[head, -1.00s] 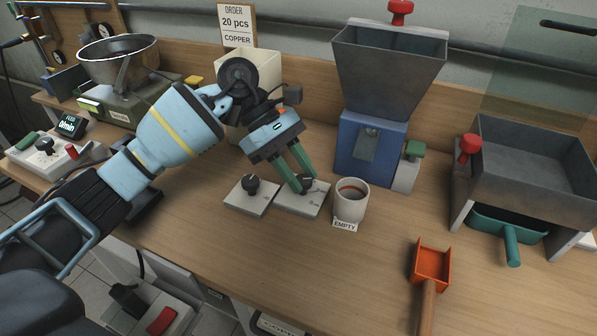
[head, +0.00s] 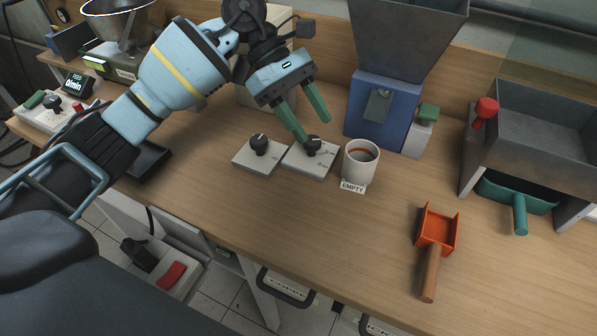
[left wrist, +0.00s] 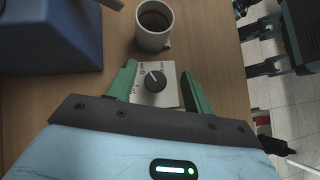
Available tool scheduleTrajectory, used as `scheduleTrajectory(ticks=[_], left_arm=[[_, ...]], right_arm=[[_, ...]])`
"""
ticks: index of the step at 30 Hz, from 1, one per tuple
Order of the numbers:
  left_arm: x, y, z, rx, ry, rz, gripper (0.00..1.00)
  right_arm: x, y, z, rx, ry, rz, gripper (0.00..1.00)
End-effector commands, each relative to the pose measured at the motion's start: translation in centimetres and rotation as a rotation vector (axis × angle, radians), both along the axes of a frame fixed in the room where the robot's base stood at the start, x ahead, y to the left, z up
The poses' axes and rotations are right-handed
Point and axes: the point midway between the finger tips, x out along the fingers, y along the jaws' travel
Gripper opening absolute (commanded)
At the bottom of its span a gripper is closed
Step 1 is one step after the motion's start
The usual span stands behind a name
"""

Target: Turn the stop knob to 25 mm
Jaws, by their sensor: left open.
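Two pale plates, each with a black knob, lie side by side on the bench. My left gripper (head: 314,129) is open, with its green fingers above the right-hand knob (head: 313,146) on its plate (head: 309,165). In the left wrist view this knob (left wrist: 155,81) sits between the spread fingers (left wrist: 160,71), with clear space on both sides. Its white pointer mark shows, but the scale print is too small to read. The left-hand knob (head: 259,143) on its plate (head: 253,163) is free. I cannot tell from the print which is the stop knob. My right gripper is not in view.
An orange scoop (head: 437,230) lies at the right. The bench front is mostly clear.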

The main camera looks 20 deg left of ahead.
Motion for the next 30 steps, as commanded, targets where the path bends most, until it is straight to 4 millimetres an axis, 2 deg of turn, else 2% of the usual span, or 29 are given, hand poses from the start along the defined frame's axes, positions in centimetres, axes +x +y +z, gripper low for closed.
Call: scheduleTrajectory(ticks=[30], left_arm=[[-14.1,-4.3,1.2,0.000,0.001,-0.001,0.51]], right_arm=[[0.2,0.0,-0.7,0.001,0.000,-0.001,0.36]])
